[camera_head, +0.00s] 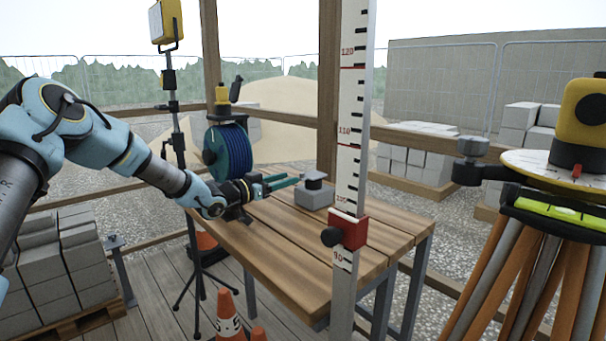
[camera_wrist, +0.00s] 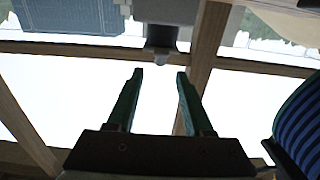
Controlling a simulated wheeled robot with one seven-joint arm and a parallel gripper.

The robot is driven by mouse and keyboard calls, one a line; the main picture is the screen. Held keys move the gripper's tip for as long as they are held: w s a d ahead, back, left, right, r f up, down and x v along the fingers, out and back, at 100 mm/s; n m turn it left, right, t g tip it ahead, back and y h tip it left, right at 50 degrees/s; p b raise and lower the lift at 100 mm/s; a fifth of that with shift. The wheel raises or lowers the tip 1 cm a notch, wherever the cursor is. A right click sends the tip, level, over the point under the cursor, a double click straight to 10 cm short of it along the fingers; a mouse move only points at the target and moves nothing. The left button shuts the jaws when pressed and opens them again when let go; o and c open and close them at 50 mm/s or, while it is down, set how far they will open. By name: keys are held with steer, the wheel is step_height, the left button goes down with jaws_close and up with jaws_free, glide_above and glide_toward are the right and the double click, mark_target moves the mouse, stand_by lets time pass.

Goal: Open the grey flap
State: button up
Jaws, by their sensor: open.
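I cannot make out a separate grey flap, and cannot tell whether part of this block is one. My gripper (camera_head: 295,181) reaches in from the left, low over the table, with its green fingers apart and empty. The fingertips point at the block's neck from its left. In the wrist view, which is upside down, the dark neck (camera_wrist: 161,36) lies just beyond and between the open fingertips (camera_wrist: 160,75), apart from them.
A blue cable reel (camera_head: 228,150) stands behind my gripper on the table (camera_head: 290,245). A levelling staff (camera_head: 351,120) with a red clamp rises in front of the table. A tripod instrument (camera_head: 555,165) stands at right; a lamp stand (camera_head: 178,130) and cones (camera_head: 229,315) are at left.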

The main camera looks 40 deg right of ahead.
mark_target(302, 173)
steer(key=d, duration=0.3)
steer(key=d+p, duration=0.1)
steer(key=d, duration=0.2)
steer(key=shift+s+d, duration=0.2)
steer(key=shift+d, duration=0.2)
jaws_close()
stand_by(1.0)
